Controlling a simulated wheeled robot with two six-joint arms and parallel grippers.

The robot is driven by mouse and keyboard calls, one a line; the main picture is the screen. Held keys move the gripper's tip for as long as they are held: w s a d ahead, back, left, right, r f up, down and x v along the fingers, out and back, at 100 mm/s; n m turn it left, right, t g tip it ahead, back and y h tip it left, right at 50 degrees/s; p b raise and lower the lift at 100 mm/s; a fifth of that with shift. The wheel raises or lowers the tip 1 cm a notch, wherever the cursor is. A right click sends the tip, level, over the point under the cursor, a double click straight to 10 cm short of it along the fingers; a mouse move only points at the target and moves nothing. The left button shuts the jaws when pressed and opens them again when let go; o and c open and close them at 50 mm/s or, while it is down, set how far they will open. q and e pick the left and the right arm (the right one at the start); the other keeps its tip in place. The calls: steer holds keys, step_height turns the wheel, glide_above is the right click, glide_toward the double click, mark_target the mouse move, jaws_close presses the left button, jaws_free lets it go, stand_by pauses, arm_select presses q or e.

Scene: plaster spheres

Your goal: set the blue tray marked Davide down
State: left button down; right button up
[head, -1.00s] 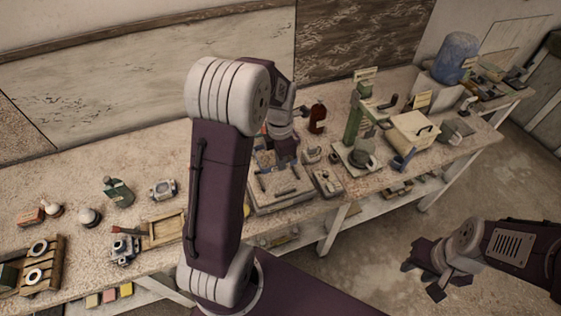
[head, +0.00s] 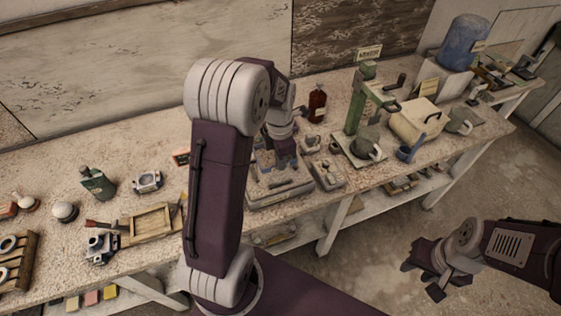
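I cannot make out a blue tray marked Davide, and no name is readable. A grey tray or block (head: 268,201) with small dark pieces on it lies on the bench, partly behind my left arm. My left gripper (head: 286,150) points down at the back of this grey tray; its fingertips are small and partly hidden, so I cannot tell whether it touches or holds anything. A small blue container (head: 406,154) stands at the bench's front edge, right of it. My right gripper (head: 423,279) is open and empty over the floor, in front of the bench.
A green press (head: 356,105), a red-brown bottle (head: 317,103) and a cream box (head: 417,120) stand right of the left gripper. My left arm hides the bench middle.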

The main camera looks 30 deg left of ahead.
arm_select(q)
steer(key=shift+s+r, duration=0.1)
steer(key=shift+s, duration=0.05)
steer(key=shift+p, duration=0.4)
steer(key=shift+f, duration=0.2)
step_height(320, 180, down, 5)
steer(key=b, duration=0.3)
steer(key=shift+r, duration=0.15)
steer(key=shift+w+a+f+b, duration=0.2)
steer(key=shift+f+b, duration=0.1)
steer(key=shift+f, duration=0.15)
steer(key=shift+s+d+r, duration=0.1)
steer(key=shift+p, duration=0.45)
